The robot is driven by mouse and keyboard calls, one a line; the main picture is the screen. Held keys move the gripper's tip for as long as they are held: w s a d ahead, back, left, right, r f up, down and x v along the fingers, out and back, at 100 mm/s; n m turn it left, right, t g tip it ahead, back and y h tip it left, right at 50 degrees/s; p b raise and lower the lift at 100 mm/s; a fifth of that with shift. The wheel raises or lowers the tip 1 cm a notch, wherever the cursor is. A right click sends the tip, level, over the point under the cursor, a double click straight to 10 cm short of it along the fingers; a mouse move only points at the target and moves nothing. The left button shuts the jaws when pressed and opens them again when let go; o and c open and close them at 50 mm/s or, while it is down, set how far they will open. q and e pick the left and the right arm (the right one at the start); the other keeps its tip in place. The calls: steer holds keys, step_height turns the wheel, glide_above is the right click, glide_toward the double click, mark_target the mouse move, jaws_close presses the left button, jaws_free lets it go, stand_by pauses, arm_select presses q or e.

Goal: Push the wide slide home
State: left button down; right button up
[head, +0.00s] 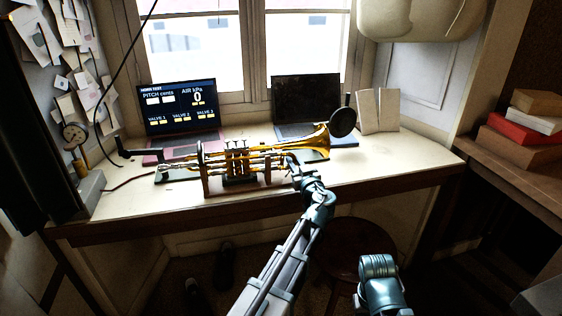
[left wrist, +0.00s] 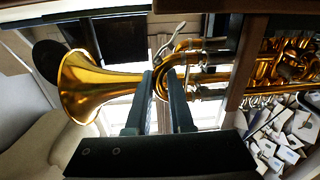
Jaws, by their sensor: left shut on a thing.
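A brass trumpet (head: 243,163) lies level in a wooden cradle (head: 233,186) on the bench, its bell (head: 318,146) to the right. The bell also shows at the left of the left wrist view (left wrist: 85,86). My left gripper (head: 296,167) reaches the tubing at the bell side of the valves. In the left wrist view its fingers (left wrist: 160,80) are shut on a curved brass tube, apparently the wide slide (left wrist: 157,88). The fingers hide part of it, so I cannot tell how far in it sits.
A laptop (head: 178,110) reads HORN TEST, with air kPa at 0. A dark-screened laptop (head: 304,101) and a pale folder (head: 379,110) stand behind. A black disc (head: 342,122) is by the bell. A stool (head: 353,245) is below the bench. The bench's right end is clear.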

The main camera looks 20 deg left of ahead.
arm_select(q)
steer(key=shift+s+a+f, duration=0.15)
steer(key=shift+s+a, duration=0.1)
steer(key=shift+s, duration=0.1)
steer(key=c, duration=0.8)
jaws_free()
steer(key=shift+a, duration=0.1)
steer(key=shift+c, duration=0.2)
steer(key=shift+o, duration=0.6)
steer(key=shift+w, duration=0.15)
steer(key=v, duration=1.4)
steer(key=shift+w, duration=0.1)
